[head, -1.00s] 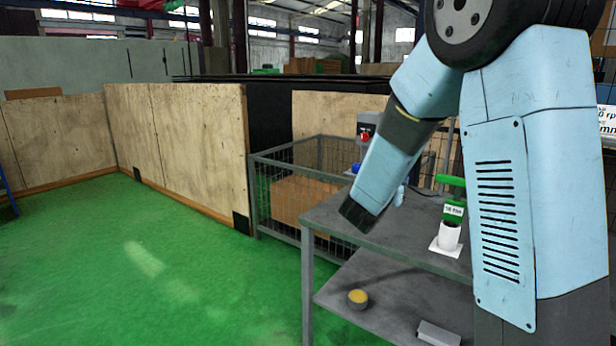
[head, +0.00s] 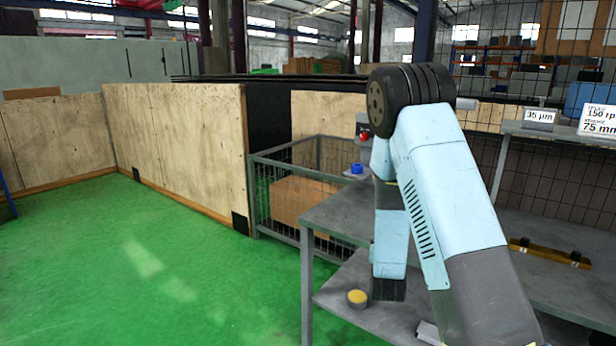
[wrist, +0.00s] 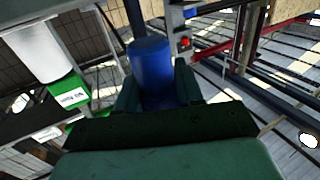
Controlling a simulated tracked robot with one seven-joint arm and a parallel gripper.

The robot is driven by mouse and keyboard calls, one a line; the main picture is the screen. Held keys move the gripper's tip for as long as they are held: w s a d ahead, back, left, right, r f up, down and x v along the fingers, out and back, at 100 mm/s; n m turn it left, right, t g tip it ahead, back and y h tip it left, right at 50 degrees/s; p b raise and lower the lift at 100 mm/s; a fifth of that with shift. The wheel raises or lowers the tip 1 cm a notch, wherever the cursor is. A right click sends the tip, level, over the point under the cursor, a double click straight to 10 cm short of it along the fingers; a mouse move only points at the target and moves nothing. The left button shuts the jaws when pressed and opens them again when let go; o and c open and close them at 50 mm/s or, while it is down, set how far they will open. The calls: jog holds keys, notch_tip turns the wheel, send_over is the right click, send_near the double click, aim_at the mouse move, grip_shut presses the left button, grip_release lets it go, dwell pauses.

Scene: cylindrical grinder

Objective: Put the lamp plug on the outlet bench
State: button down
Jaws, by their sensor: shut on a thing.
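In the wrist view my gripper (wrist: 158,92) is shut on a blue cylinder (wrist: 151,62), which seems to be the lamp plug. The cylinder stands out beyond the dark green fingers. In the head view my arm hides the gripper and what it holds. A grey bench (head: 332,214) with a lower shelf stands in front of me, partly behind my arm. No name on it marks it as the outlet bench.
A yellow-topped round piece (head: 357,298) lies on the lower shelf. A small blue piece (head: 356,168) is near a red-button box (head: 364,134). A white cylinder (wrist: 38,50) and green label (wrist: 72,92) show in the wrist view. Green floor (head: 130,265) is free at left.

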notch_tip(320, 180, down, 11)
jog(key=w+n+y, duration=0.1)
jog(key=n+y, duration=0.1)
jog(key=y, duration=0.2)
jog(key=shift+n, duration=0.3)
jog(key=shift+w, duration=0.1)
